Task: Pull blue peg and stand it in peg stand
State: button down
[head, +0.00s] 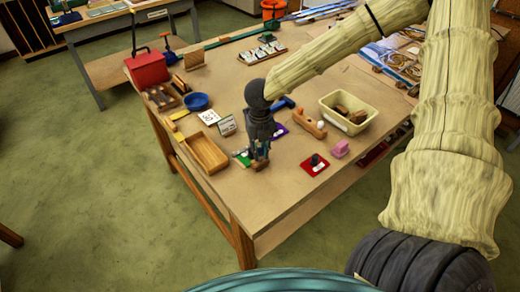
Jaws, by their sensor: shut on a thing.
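My gripper (261,160) points down near the front corner of the wooden workbench (275,190). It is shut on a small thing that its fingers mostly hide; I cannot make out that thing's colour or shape. A small brown patch shows at the fingertips, and I cannot tell if it is part of the held thing or something under it. I cannot pick out the blue peg or the peg stand for certain. A green pad (242,158) lies just left of the gripper, partly hidden, and a purple pad (281,130) lies behind it.
A red pad (321,168) with a dark knob and a pink block (340,148) are to the right. A wooden tray (206,153) is left. A cream bin (336,125), wooden plane (308,124), blue bowl (196,102) and red toolbox (147,68) stand farther back. The front corner is bare.

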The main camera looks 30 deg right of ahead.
jog(key=shift+r+p, duration=1)
jog(key=shift+r, duration=0.05)
jog(key=shift+r, duration=0.15)
jog(key=c, duration=1.9)
grip_release()
grip_shut()
